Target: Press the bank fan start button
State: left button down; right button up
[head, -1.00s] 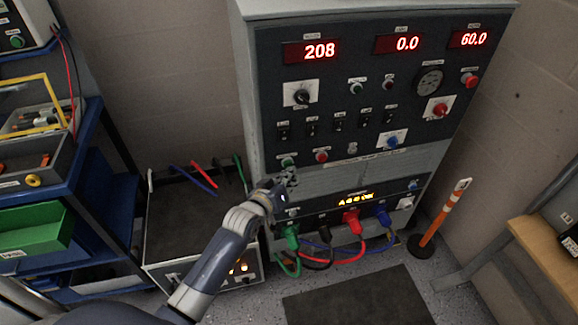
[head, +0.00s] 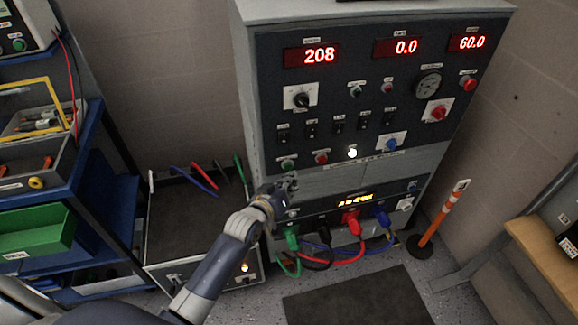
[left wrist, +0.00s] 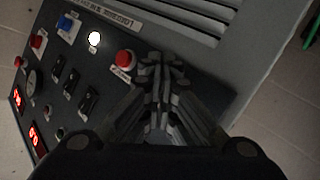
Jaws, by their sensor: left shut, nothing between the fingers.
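The grey cabinet's dark panel (head: 400,120) has a green button (head: 287,164) at its lower left, beside a red button (head: 321,157). Their labels are too small to read. A round lamp (head: 352,153) to their right glows white. My left gripper (head: 291,182) is shut and empty, just below the green button, with a small gap in the picture. In the left wrist view the shut fingertips (left wrist: 161,68) are over the panel edge next to the red button (left wrist: 124,59); the lit lamp (left wrist: 94,39) is beyond it, and the green button is hidden. My right gripper is out of view.
Green, black, red and blue plugs (head: 350,222) with cables stick out low on the cabinet. A low box (head: 180,225) with loose leads stands left of it. A blue shelf cart (head: 85,160) is further left, an orange post (head: 445,212) at right.

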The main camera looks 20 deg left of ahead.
pick_arm(q)
jog(key=shift+s+d, duration=0.1)
jog(key=s+d+p, duration=0.2)
jog(key=s, duration=0.1)
jog(key=s+d+p, duration=0.1)
jog(key=s, duration=0.1)
jog(key=shift+d, duration=0.15)
dwell(0.4)
dwell(0.6)
